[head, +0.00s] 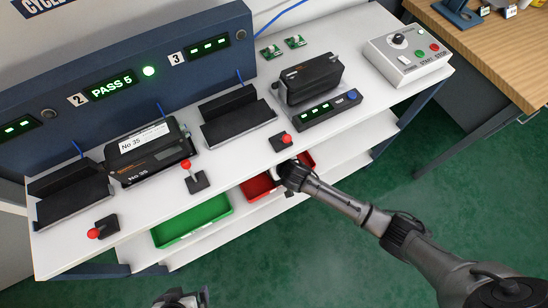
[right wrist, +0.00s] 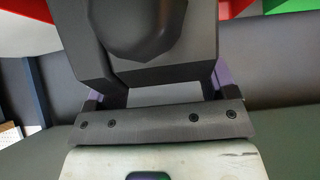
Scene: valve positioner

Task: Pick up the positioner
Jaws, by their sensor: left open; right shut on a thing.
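A black positioner with a white "No 35" label (head: 148,155) sits at station 2 on the white bench. Another black positioner (head: 314,78) sits on a unit with a green-lit display at the right. My right gripper (right wrist: 155,92) is shut on a dark grey thing (right wrist: 145,30) with a rounded bulge, which looks like a positioner housing. In the head view the right wrist is at the bench's front edge by a red tray, and its fingers and load are hidden. My left gripper (head: 181,298) is open and empty at the bottom edge, partly cut off.
Black empty cradles stand at the left (head: 72,192) and at station 3 (head: 236,117). Red-knobbed levers (head: 195,178) line the bench front. A green tray (head: 192,222) and a red tray (head: 257,187) lie on the shelf below. A control box (head: 405,60) is at the right.

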